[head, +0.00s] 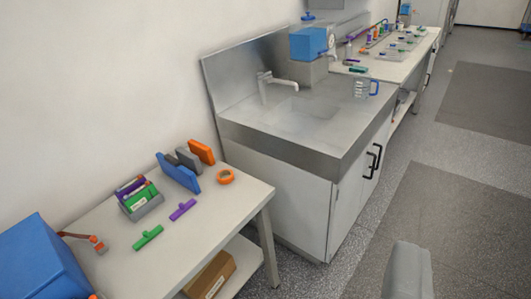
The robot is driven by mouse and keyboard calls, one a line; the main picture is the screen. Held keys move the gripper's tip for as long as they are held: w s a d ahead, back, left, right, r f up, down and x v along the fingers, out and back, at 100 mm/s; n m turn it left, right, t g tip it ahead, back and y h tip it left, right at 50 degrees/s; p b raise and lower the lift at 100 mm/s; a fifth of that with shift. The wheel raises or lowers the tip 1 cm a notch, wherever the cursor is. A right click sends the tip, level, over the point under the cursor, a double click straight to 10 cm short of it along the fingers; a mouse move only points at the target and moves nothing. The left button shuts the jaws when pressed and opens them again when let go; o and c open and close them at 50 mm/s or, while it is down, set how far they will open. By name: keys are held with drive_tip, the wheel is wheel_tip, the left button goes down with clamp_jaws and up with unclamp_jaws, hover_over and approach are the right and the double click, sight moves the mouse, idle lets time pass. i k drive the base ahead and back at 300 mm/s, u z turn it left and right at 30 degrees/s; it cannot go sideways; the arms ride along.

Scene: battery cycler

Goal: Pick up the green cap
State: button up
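A small green T-shaped piece (148,237) lies on the near white table, left of a similar purple piece (182,209); it may be the green cap, but I cannot tell for sure. A grey blunt shape (408,272) rises from the bottom edge at right, over the floor. It seems to be part of my gripper, well to the right of the near table and touching nothing. Its fingertips cannot be made out.
A grey holder (147,210) with purple and green boxes, a blue block (178,172), an orange tape roll (225,177) and a large blue box (42,262) stand on the near table (236,207). A steel sink (300,112) adjoins it. Floor at right is clear.

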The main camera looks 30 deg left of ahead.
sight(148, 237)
drive_tip(key=u, duration=0.6)
drive_tip(key=i, duration=1.25)
drive_tip(key=u, duration=0.75)
drive_tip(key=k, duration=0.6)
drive_tip(key=u, duration=0.25)
drive_tip(key=i, duration=0.65)
drive_tip(key=z, duration=0.15)
